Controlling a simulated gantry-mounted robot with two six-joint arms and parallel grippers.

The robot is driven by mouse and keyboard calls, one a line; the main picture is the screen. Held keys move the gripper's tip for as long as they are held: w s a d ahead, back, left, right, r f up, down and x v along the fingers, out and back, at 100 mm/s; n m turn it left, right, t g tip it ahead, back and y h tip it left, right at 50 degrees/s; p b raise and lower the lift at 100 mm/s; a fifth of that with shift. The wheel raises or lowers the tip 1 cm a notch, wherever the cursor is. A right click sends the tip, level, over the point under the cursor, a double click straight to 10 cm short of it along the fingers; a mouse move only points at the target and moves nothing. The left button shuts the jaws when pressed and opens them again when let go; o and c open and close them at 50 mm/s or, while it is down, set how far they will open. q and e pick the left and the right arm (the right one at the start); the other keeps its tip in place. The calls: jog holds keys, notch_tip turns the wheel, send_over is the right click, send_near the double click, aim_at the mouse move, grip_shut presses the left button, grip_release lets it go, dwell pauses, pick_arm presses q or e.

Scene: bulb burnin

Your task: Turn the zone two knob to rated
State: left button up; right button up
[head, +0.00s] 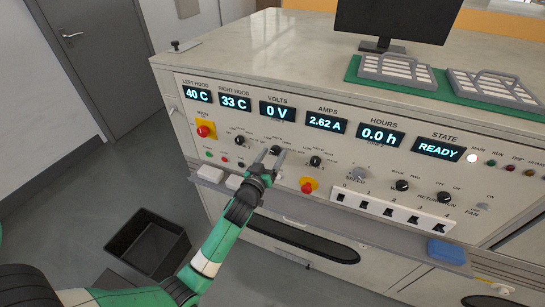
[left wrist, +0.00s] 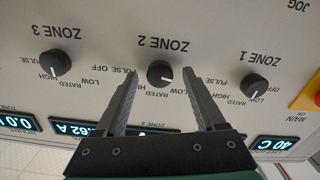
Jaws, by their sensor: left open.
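The zone two knob (left wrist: 160,73) is a round black knob on the pale panel, with its ZONE 2 label upside down in the left wrist view. Its white mark points to the lower right there, towards the LOW side rather than straight at RATED. In the head view the knob (head: 276,150) is partly hidden by my fingers. My left gripper (head: 271,158) is open in front of it. In the left wrist view the gripper's fingers (left wrist: 160,79) stand either side of the knob with gaps; I cannot tell how close the tips are to the panel. My right gripper is not in view.
The zone one knob (left wrist: 254,85) and zone three knob (left wrist: 56,63) flank it. A grey ledge (head: 380,232) runs below the panel. Displays show 0 V, 2.62 A and READY. A black bin (head: 150,245) stands on the floor.

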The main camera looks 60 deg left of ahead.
pick_arm(q)
jog(key=shift+c, duration=0.3)
grip_shut()
jog(key=shift+m, duration=0.3)
jog(key=m+p, duration=0.1)
jog(key=m, duration=0.1)
jog(key=shift+r+m, duration=0.1)
jog(key=shift+m, duration=0.2)
jog(key=m+p, duration=0.1)
jog(key=m, duration=0.3)
jog(key=shift+m, duration=0.3)
jog(key=m+p, duration=0.1)
jog(key=m, duration=0.3)
jog(key=shift+p, duration=0.35)
jog(key=shift+m+p, duration=0.35)
jog(key=shift+m, duration=1.55)
